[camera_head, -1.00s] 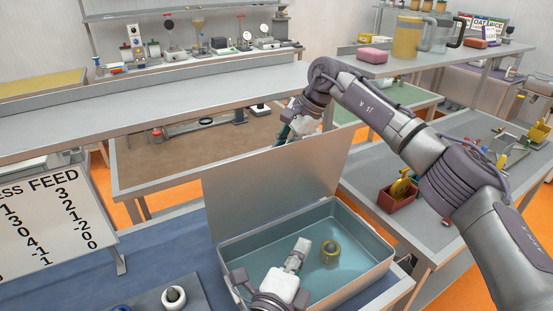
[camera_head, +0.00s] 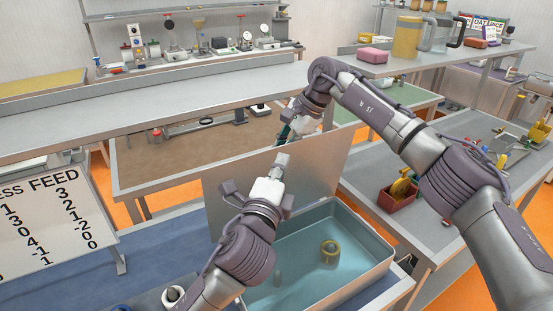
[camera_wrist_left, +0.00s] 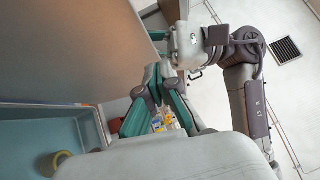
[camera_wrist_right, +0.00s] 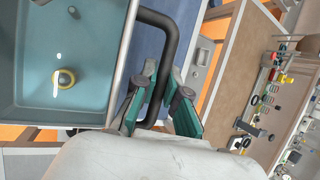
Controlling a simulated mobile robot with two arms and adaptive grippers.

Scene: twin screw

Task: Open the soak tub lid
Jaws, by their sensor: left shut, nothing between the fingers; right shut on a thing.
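The soak tub (camera_head: 375,272) is a grey-rimmed metal box with blue-green liquid. Its flat metal lid (camera_head: 225,190) stands raised, roughly upright, at the tub's far side. My right gripper (camera_head: 287,130) is beyond the lid's upper edge; in the right wrist view its teal fingers (camera_wrist_right: 160,88) are shut on the lid's dark curved handle (camera_wrist_right: 172,50). My left gripper (camera_head: 283,160) is in front of the lid's inner face, above the tub, shut and empty. Its teal fingers show in the left wrist view (camera_wrist_left: 163,78). Whether it touches the lid is unclear.
A yellow ring-shaped part (camera_head: 330,252) and a small pale part (camera_head: 278,278) lie in the tub. A white-and-dark round part (camera_head: 173,295) stands left of it. A board with numbers (camera_head: 50,225) is at left. A red bin (camera_head: 398,198) sits on the right table.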

